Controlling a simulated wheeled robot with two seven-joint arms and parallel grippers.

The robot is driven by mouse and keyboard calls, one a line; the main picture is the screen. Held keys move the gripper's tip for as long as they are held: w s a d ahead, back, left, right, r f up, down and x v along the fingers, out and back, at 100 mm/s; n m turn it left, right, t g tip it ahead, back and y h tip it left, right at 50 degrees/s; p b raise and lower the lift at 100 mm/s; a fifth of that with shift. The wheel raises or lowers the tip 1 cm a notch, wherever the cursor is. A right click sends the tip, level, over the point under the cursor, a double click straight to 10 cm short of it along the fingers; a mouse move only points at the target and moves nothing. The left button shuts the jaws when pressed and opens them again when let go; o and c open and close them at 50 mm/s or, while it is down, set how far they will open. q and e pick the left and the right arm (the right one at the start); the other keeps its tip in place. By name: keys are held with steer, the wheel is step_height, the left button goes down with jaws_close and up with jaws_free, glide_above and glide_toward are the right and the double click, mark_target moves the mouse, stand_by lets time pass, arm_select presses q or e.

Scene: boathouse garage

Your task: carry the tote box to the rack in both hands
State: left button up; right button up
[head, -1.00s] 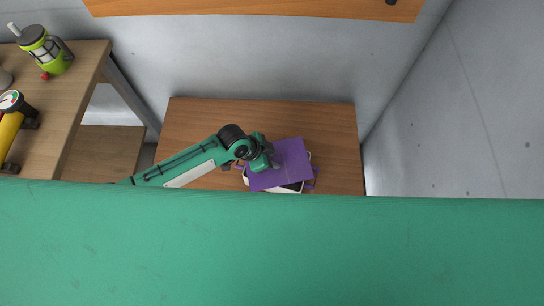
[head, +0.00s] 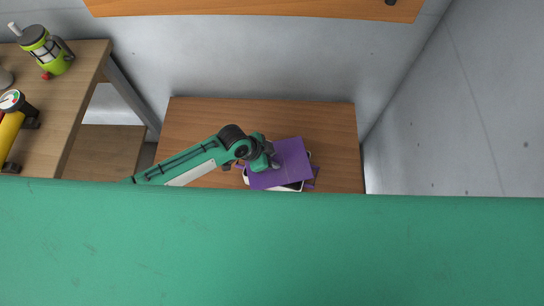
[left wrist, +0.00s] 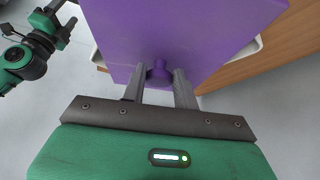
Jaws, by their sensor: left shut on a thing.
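A purple flat panel (head: 290,160), like a lid, lies tilted over a pale box (head: 282,188) on the wooden surface. The box is mostly hidden; a white rim, a dark gap and purple bits at its sides show, and I take it for the tote box. My left gripper (head: 272,160) is at the panel's left part. In the left wrist view its fingers (left wrist: 160,85) are shut on a purple knob (left wrist: 159,70) on the panel (left wrist: 180,35). I cannot tell whether the panel touches the box. Another teal gripper, seemingly my right (left wrist: 58,22), shows at the upper left of that view, apart from the panel.
The brown wooden surface (head: 200,125) is clear around the box. A grey wall (head: 470,110) closes the right side. An orange-brown shelf (head: 250,8) hangs above.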

stand_by(0.6)
stand_by(0.3)
arm_select(q)
steer(key=o, duration=1.6)
steer(key=shift+o, duration=0.2)
